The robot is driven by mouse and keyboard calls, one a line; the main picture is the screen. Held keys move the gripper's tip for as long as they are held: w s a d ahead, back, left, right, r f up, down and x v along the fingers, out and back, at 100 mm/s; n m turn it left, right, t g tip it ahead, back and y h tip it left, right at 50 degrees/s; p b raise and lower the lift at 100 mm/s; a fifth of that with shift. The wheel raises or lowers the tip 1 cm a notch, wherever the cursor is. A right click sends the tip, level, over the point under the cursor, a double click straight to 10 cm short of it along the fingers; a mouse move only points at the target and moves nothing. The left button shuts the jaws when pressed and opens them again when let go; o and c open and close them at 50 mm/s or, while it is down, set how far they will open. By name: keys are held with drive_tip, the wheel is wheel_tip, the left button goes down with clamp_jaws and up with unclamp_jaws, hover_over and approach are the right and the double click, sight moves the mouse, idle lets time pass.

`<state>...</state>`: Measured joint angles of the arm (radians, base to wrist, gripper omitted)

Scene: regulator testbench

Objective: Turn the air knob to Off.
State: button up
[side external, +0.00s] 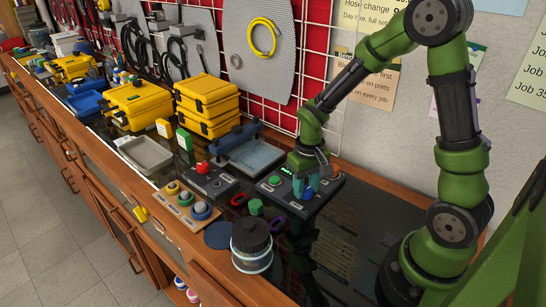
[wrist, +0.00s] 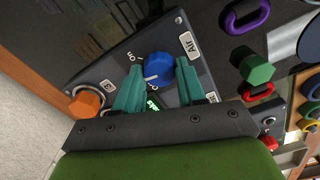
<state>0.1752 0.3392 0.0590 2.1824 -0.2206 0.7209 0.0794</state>
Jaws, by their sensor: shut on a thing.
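The air knob (wrist: 160,66) is a round blue knob on a dark grey panel (wrist: 108,62), beside a white label reading "Air". In the wrist view it sits between the two teal fingers of my gripper (wrist: 160,72), which is shut on it.
An orange knob (wrist: 88,103) sits on the same panel, and a green knob (side external: 274,180) shows in the side view.

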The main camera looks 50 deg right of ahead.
sight(306, 189)
drive_tip(key=n, duration=0.5)
drive_tip(key=shift+n, duration=0.3)
drive_tip(key=n, duration=0.5)
drive_tip(key=shift+a, duration=0.1)
drive_tip(key=shift+n, duration=0.3)
drive_tip(key=o, duration=1.1)
drive_tip(key=shift+c, duration=0.2)
wheel_tip(306, 189, up, 17)
